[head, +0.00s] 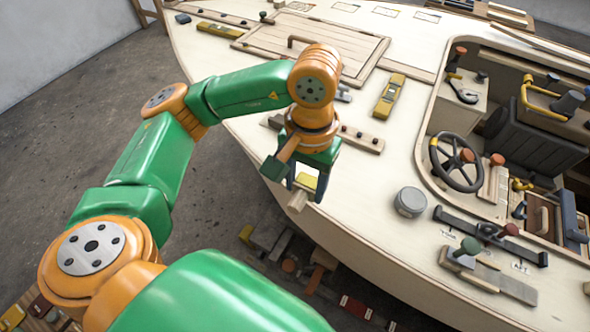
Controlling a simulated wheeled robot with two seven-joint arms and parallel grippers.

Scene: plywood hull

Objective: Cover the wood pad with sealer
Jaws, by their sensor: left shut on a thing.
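My left gripper (305,188) hangs over the left edge of the pale plywood deck (345,205), fingers pointing down. It is shut on a small tool with a yellow part (306,181) and a pale wooden end (298,202) sticking out below. The fingers hide part of this tool, and I cannot tell whether it is a brush. A round grey lidded tin (410,202) stands on the deck to the right, apart from the gripper; its contents are hidden. I cannot make out which piece is the wood pad. My right gripper is not in view.
A hatch with a handle (312,42) and a yellow level (389,96) lie behind the gripper. A cockpit with a steering wheel (456,163) is at right. A dark bar (490,236) and a flat scraper-like tool (490,276) lie near it.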

